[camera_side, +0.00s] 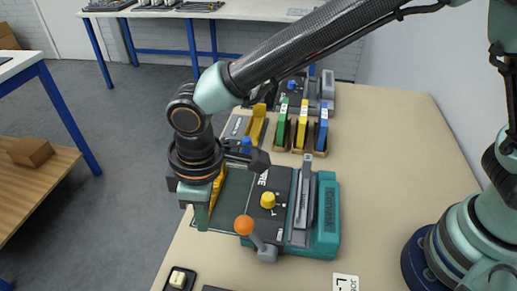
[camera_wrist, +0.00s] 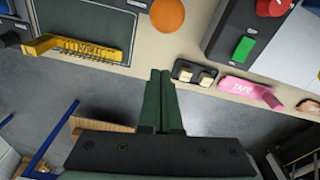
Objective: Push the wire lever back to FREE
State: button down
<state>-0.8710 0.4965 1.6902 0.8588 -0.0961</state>
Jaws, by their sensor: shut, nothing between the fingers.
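The wire lever is a grey stick with an orange ball (camera_side: 244,225). It rises from a grey pivot (camera_side: 267,253) at the front of the teal machine (camera_side: 327,215) and leans up to the left in the side view. In the wrist view its orange ball (camera_wrist: 167,14) shows at the top edge, beyond my fingertips. My gripper (camera_side: 201,222) is shut and empty, with its green fingers pointing down, left of the ball and apart from it in the side view. The shut fingers also show in the wrist view (camera_wrist: 160,76). I cannot read a FREE mark.
A yellow knob (camera_side: 267,200) stands on the machine's dark panel, close behind the ball. A yellow piece (camera_wrist: 85,48) lies along a dark green mat (camera_wrist: 85,20). A small black plate with cream buttons (camera_wrist: 195,74) and a pink tape piece (camera_wrist: 245,90) sit near the table edge.

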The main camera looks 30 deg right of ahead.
aim_at(257, 240)
jog(key=shift+s+d, duration=0.55)
jog(key=shift+d, duration=0.25)
jog(key=shift+s+d, duration=0.5)
jog(key=shift+d, duration=0.3)
jog(key=shift+s, duration=0.1)
jog(key=shift+s+d+r, duration=0.15)
jog(key=shift+d, duration=0.1)
